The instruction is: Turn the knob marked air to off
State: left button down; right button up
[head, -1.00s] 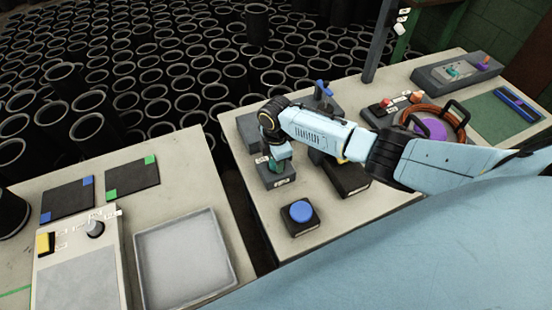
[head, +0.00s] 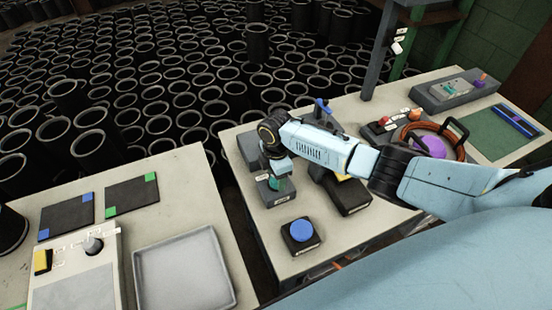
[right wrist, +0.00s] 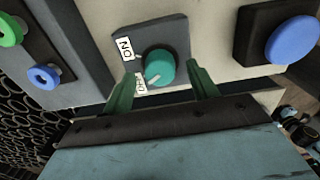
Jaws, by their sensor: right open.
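A teal round knob (right wrist: 160,65) sits on a dark grey box (head: 276,190) on the right-hand table. In the right wrist view its white mark points lower left, towards a label partly hidden by a finger. An "ON" label (right wrist: 125,48) stands at the knob's upper left. My right gripper (right wrist: 162,73) is open, its two green fingers on either side of the knob; I cannot tell whether they touch it. In the head view my right gripper (head: 276,178) is right over the box, and the small label on the box is too small to read. My left gripper is not in view.
A blue push button (head: 301,231) stands in front of the knob box. A grey tray (head: 183,268) and a control panel (head: 75,280) are on the left table, across a gap.

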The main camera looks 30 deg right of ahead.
notch_tip(320, 180, up, 12)
dwell(0.3)
jog(key=shift+f, duration=0.15)
